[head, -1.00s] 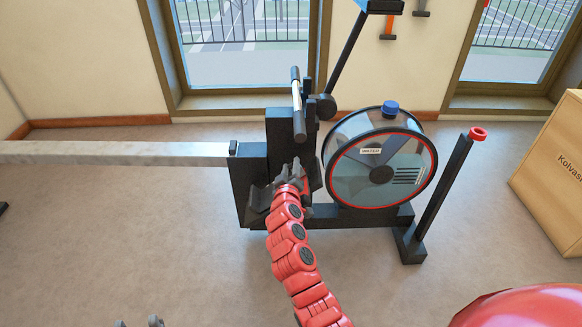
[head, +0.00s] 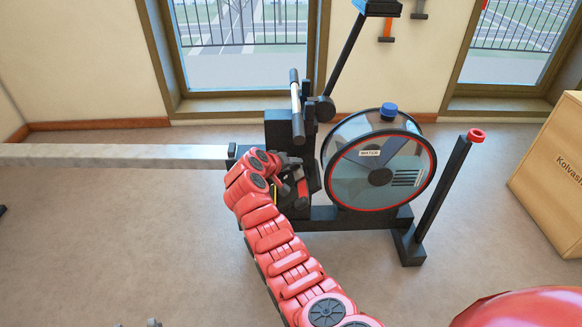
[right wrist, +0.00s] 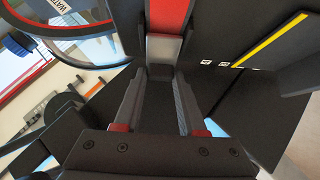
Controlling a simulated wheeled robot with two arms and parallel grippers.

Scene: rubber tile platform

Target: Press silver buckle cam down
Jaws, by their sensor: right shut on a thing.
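The silver buckle cam (right wrist: 163,48) is a small grey block at the lower end of a red strap (right wrist: 168,14) in the right wrist view. In the head view my right gripper (head: 292,163) is at the footrest of the rowing machine, and my wrist hides most of the buckle area. The red strap (head: 302,187) shows just below it. Only the fingertips of my left gripper (head: 137,324) show at the bottom edge, apart and empty.
The rower's water tank (head: 352,185) is right of the footrest, and its handle (head: 297,105) is above. The grey rail (head: 110,156) runs left. A dark footplate with a yellow line (right wrist: 270,40) is close beside my right gripper. The floor in front is clear.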

